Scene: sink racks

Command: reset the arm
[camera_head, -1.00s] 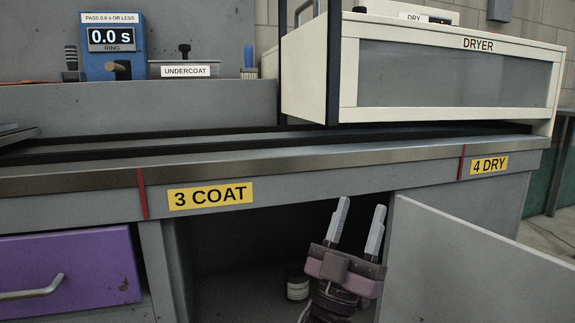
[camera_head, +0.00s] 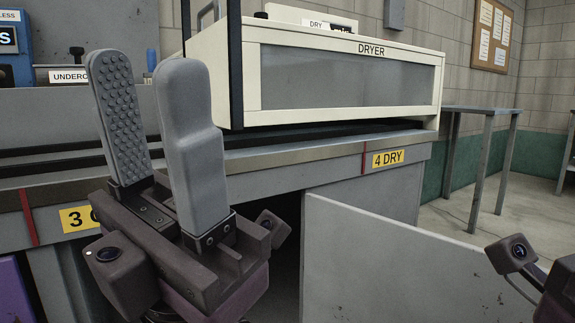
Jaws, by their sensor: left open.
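My left gripper (camera_head: 150,72) is large and close in the left half of the view. Its two grey fingers point up and stand apart, with nothing between them. One finger shows a studded inner pad. The gripper hides part of the bench front and the number 3 label (camera_head: 74,219). At the lower right edge, a dark part of my right arm (camera_head: 512,254) with a small camera shows. Its fingers are out of the picture.
An open grey cupboard door (camera_head: 370,265) stands right of my left gripper, with a dark opening beside it. The cream dryer (camera_head: 345,75) sits on the bench above the 4 DRY label (camera_head: 388,158). A metal table (camera_head: 485,110) stands at the right, with clear floor around it.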

